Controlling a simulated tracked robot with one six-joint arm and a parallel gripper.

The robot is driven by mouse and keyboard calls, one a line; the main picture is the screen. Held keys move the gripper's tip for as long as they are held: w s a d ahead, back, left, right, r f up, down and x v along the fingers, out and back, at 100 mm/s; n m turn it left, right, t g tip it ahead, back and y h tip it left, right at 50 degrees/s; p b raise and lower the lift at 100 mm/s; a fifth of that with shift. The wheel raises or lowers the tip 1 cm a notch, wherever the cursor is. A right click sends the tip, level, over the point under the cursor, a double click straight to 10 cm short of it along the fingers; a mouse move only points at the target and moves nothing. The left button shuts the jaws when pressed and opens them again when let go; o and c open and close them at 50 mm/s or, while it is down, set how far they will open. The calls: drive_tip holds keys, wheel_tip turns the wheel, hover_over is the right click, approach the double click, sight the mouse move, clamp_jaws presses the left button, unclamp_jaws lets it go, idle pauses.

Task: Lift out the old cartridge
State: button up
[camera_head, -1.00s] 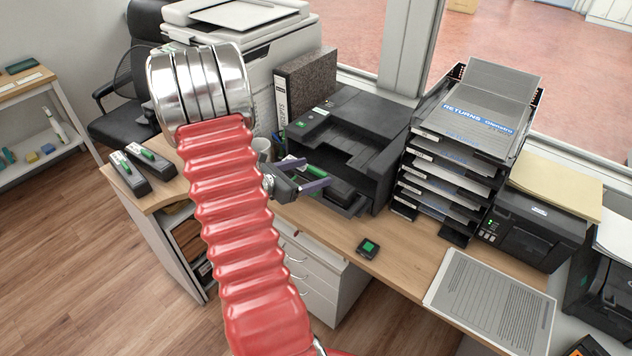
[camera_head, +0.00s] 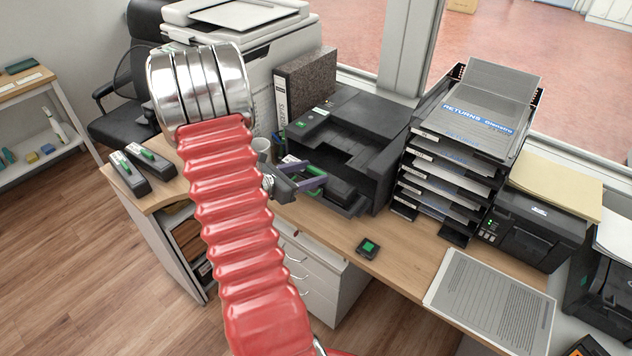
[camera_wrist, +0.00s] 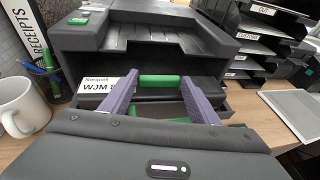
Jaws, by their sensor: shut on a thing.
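The black printer (camera_head: 385,118) stands on the desk with its front open. In the wrist view the printer (camera_wrist: 85,40) fills the upper middle. The old cartridge (camera_wrist: 158,82) shows as a dark body with a green grip in the printer's front opening. My gripper (camera_head: 325,174) reaches in from the left in the head view. Its two purple fingers stand on either side of the green grip, shut on the cartridge. A white label reading "WJM" shows beside the left finger. The cartridge's lower part is hidden by my gripper's housing in the wrist view.
Two black cartridges with green strips (camera_head: 152,161) lie at the desk's left end. A white mug (camera_wrist: 22,105) and pen holder (camera_wrist: 52,85) stand left of the printer. Paper trays (camera_head: 455,165) stand close on its right. A small green-buttoned box (camera_head: 368,248) lies in front.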

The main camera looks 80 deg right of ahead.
wheel_tip(320, 180, up, 10)
idle(1.0)
idle(0.4)
